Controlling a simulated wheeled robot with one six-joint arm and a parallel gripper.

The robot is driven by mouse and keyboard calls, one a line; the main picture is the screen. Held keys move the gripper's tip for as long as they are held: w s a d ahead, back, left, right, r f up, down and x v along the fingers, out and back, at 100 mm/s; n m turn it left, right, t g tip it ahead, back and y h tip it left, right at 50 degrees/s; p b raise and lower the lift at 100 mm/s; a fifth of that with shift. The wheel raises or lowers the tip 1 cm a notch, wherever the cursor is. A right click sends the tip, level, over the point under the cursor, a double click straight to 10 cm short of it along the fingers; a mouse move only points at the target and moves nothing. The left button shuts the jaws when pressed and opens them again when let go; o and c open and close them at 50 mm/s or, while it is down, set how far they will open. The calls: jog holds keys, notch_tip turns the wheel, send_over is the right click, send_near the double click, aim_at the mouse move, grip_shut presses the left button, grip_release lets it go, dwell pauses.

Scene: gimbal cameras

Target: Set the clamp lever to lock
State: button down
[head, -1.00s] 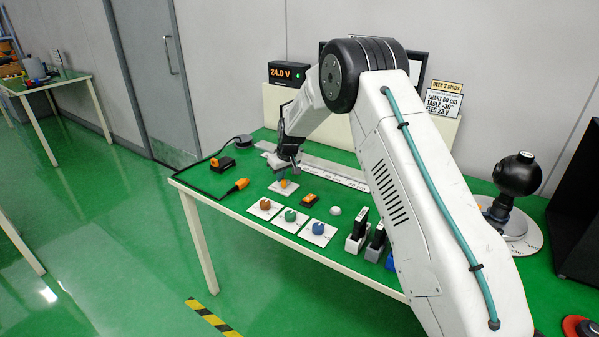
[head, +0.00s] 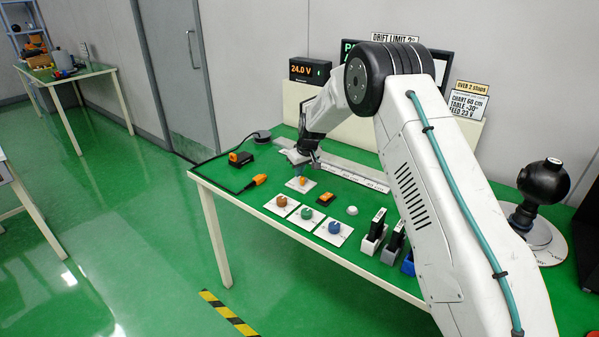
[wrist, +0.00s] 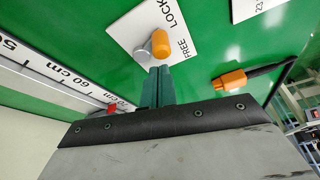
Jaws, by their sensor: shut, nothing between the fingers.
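The clamp lever has an orange cap (wrist: 160,43) on a pale round hub and sits on a white plate (wrist: 125,28) printed LOCK and FREE. In the wrist view the orange cap lies close beside the word FREE. In the head view the plate (head: 292,186) lies near the table's far left part, with the orange lever (head: 302,180) on it. My gripper (wrist: 158,70) shows as teal fingers, shut and empty, with their tips close to the lever's hub in the wrist view. In the head view my gripper (head: 298,160) is just above and behind the plate; contact cannot be told.
Three knobs on white plates (head: 333,229) stand in front. An orange-topped black switch (head: 325,199) and a white dome (head: 352,210) are to the right. An orange connector on a cable (head: 259,180) lies left. A ruler strip (head: 350,175) runs behind.

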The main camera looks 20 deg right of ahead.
jog(key=shift+w+a, duration=0.1)
jog(key=shift+w, duration=0.25)
jog(key=w, duration=0.1)
jog(key=w+a+r, duration=0.1)
jog(key=w, duration=0.1)
jog(key=shift+a, duration=0.2)
jog(key=v, duration=0.9)
jog(key=shift+s, duration=0.15)
